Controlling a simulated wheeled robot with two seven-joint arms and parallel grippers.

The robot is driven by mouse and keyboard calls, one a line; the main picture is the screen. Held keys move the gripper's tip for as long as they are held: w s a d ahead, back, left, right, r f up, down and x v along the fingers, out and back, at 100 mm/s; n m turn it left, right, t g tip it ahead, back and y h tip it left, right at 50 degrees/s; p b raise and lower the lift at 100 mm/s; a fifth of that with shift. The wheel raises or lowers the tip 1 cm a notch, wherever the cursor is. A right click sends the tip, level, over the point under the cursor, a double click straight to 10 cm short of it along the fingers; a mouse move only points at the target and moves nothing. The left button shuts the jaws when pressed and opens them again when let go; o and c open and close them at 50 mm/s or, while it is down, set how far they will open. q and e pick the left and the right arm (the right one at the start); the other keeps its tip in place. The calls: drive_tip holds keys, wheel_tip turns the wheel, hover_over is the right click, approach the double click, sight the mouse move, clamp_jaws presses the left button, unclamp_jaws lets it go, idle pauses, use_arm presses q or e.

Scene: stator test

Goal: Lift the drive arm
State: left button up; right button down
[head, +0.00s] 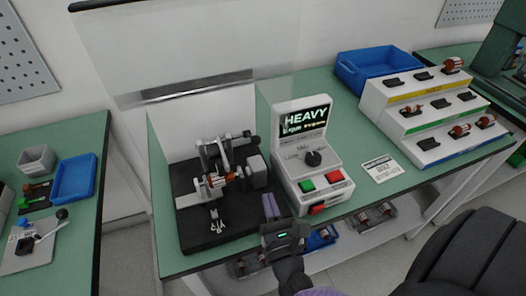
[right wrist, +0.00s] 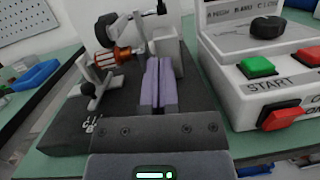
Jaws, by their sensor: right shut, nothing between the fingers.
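The test rig stands on a black base (head: 222,228) on the green bench. Its grey drive arm (head: 226,152) has black end parts and sits above and behind an orange-and-metal stator (head: 216,181). In the right wrist view the drive arm's black wheel (right wrist: 106,29) is above the stator (right wrist: 112,56); I cannot tell whether they touch. My right gripper (head: 269,207) is over the right front part of the base, apart from the arm. Its purple fingers (right wrist: 158,84) are together and empty. My left gripper is not in view.
A control box (head: 312,165) with a screen reading HEAVY, a knob and START button stands close right of my right gripper. A stepped rack (head: 420,110) with stators, a blue bin (head: 375,66) and a label card (head: 381,168) are further right. A clear panel (head: 205,95) hangs above the rig.

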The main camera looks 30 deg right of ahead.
sight(260, 170)
drive_tip(key=x, duration=0.6)
drive_tip(key=shift+f, duration=0.1)
drive_tip(key=shift+w+d+r+p, duration=0.3)
drive_tip(key=shift+w+r+p, duration=0.15)
drive_tip(key=shift+w+r, duration=0.35)
drive_tip(key=shift+w+d+r+p, duration=0.4)
drive_tip(key=shift+w+r, duration=0.2)
drive_tip(key=shift+r, duration=0.3)
